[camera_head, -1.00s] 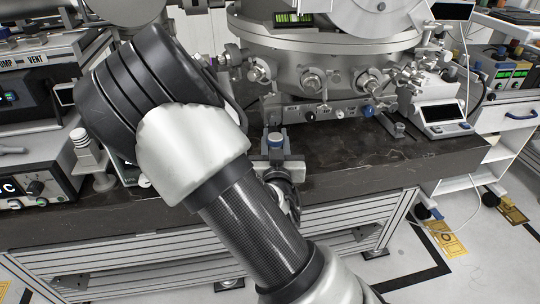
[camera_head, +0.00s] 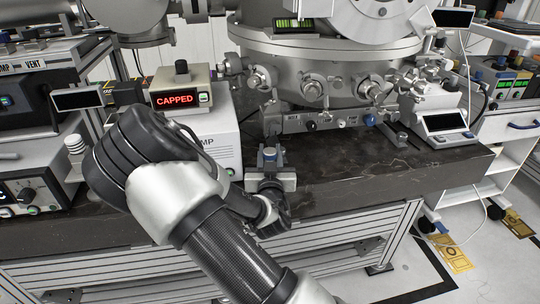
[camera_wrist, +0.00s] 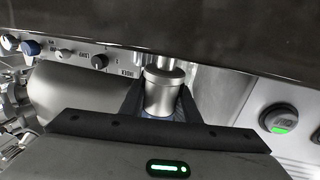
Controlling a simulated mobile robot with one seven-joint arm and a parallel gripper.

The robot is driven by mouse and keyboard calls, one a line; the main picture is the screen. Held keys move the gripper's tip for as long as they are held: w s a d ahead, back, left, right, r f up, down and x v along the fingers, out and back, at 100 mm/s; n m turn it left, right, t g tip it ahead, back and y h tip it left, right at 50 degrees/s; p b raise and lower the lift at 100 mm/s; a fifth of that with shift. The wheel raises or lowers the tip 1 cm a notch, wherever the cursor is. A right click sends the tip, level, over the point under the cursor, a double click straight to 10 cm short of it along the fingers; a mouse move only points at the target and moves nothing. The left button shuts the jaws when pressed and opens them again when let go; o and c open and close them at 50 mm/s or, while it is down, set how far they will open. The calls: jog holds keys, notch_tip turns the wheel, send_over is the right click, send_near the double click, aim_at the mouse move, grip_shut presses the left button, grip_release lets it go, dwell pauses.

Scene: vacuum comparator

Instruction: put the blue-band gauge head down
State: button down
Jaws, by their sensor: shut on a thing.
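My gripper (camera_head: 270,172) is shut on the blue-band gauge head (camera_head: 270,154). In the head view it is over the front part of the dark bench top (camera_head: 370,172), in front of the big metal chamber. In the wrist view the gauge head (camera_wrist: 162,90) is a shiny metal cylinder with a narrower neck, standing between the fingers of my gripper (camera_wrist: 160,108). A bit of blue shows low between the fingers. The gripper hides its lower part. I cannot tell whether the gauge head touches the bench.
The chamber (camera_head: 320,72) with its ports and valves stands behind. A white pump box (camera_head: 222,140) under a red "CAPPED" display (camera_head: 178,100) is left of the gripper. A small readout (camera_head: 444,124) stands at right. The bench between gripper and readout is mostly clear.

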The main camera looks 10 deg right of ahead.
jog(key=c, duration=1.4)
grip_release()
jog(key=shift+o, duration=0.2)
jog(key=shift+r, duration=0.15)
jog(key=s+a+p, duration=0.2)
jog(key=s+p, duration=0.1)
jog(key=s, duration=0.9)
jog(key=shift+a, duration=0.1)
